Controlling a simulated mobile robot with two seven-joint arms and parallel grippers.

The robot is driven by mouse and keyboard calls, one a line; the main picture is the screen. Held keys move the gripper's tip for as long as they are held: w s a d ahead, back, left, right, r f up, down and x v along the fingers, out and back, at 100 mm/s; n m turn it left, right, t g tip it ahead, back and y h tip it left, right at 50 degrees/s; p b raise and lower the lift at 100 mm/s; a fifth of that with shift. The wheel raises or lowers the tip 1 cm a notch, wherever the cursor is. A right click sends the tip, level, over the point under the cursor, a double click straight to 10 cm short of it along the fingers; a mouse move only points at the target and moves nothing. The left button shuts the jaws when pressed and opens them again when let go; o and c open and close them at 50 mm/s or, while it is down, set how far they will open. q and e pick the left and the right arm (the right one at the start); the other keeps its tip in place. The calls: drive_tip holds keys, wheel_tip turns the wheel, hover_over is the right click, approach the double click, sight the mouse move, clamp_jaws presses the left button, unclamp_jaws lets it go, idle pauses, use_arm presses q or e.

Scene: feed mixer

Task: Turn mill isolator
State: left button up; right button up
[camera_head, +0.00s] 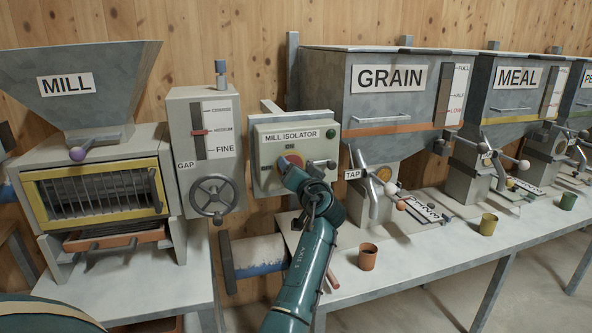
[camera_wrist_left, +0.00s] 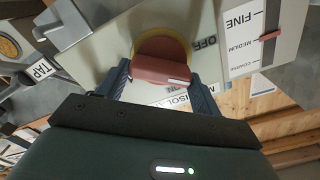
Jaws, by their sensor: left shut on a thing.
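The mill isolator is a pale box with a green-edged face and a "MILL ISOLATOR" label (camera_head: 291,137), at the centre of the head view. Its red rotary handle (camera_wrist_left: 163,62) sits on a yellow disc in the left wrist view, with a white mark near its right end. "OFF" is printed beside the disc on the right. My left gripper (camera_wrist_left: 162,77) has a finger on each side of the handle and is shut on it. In the head view, my left gripper (camera_head: 291,170) covers most of the handle. My right gripper is not in view.
The mill hopper (camera_head: 80,85) and a gap gauge with a handwheel (camera_head: 214,196) stand left of the isolator. The grain bin (camera_head: 385,95) and its tap levers stand close on the right. A brown cup (camera_head: 368,256) is on the bench below.

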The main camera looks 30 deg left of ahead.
use_arm(q)
drive_tip(key=m+p, duration=0.5)
drive_tip(key=m, duration=0.5)
drive_tip(key=shift+f, duration=0.15)
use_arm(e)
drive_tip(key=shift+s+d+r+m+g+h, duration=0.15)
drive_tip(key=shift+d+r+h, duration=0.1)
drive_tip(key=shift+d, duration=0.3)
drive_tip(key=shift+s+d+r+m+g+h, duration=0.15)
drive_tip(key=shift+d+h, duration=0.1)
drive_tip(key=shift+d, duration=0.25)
use_arm(q)
drive_tip(key=shift+m, duration=0.4)
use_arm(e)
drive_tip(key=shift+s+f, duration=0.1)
use_arm(q)
drive_tip(key=o, duration=1)
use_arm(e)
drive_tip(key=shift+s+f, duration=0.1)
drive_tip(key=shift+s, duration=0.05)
